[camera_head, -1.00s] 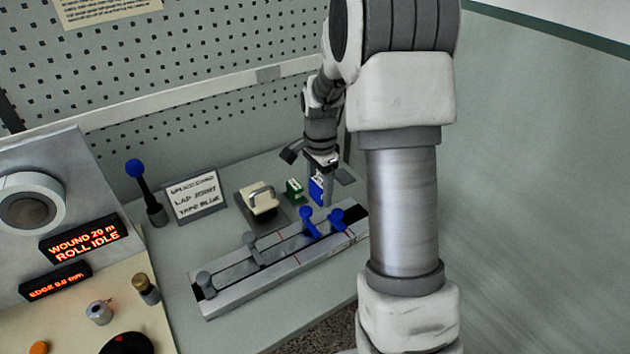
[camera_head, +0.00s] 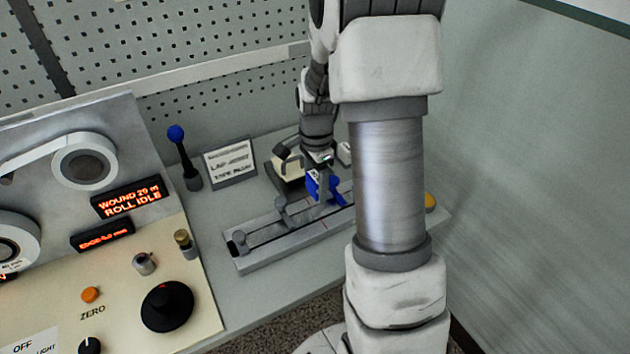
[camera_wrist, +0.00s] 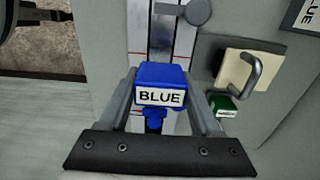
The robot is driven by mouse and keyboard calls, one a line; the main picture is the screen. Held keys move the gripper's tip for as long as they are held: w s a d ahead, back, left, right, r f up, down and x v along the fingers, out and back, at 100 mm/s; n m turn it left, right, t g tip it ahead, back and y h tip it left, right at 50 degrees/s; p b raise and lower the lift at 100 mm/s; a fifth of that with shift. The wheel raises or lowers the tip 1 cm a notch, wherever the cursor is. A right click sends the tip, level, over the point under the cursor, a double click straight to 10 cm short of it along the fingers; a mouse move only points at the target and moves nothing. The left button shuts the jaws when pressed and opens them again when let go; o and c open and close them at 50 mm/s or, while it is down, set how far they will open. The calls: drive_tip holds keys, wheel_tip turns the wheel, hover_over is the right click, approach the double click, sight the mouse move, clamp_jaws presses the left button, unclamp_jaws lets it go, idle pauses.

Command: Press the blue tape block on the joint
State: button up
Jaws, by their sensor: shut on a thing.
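My gripper (camera_wrist: 162,93) is shut on the blue tape block (camera_wrist: 161,80), which carries a white label reading BLUE. In the head view the block (camera_head: 313,184) and my gripper (camera_head: 322,187) are over the right part of the metal splicing rail (camera_head: 285,244). In the wrist view the rail (camera_wrist: 136,25) runs up from beneath the block, with a red line across it just beyond the block. A blue clamp (camera_wrist: 153,122) shows just below the block. Whether the block touches the rail cannot be told. The joint itself is hidden or not distinguishable.
A grey clamp knob (camera_wrist: 182,12) stands on the rail ahead. A cream handled block (camera_wrist: 236,72) and a green block (camera_wrist: 228,107) sit right of the rail in the wrist view. A sign (camera_head: 229,160) and a blue-knobbed lever (camera_head: 185,155) stand behind.

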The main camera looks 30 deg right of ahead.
sight(316, 213)
drive_tip(key=shift+f+b, duration=2.3)
drive_tip(key=shift+f, duration=1.05)
drive_tip(key=shift+f+b, duration=0.4)
drive_tip(key=shift+f, duration=0.05)
drive_tip(key=shift+r+p, duration=3)
drive_tip(key=shift+r, duration=1.05)
drive_tip(key=shift+d, duration=0.1)
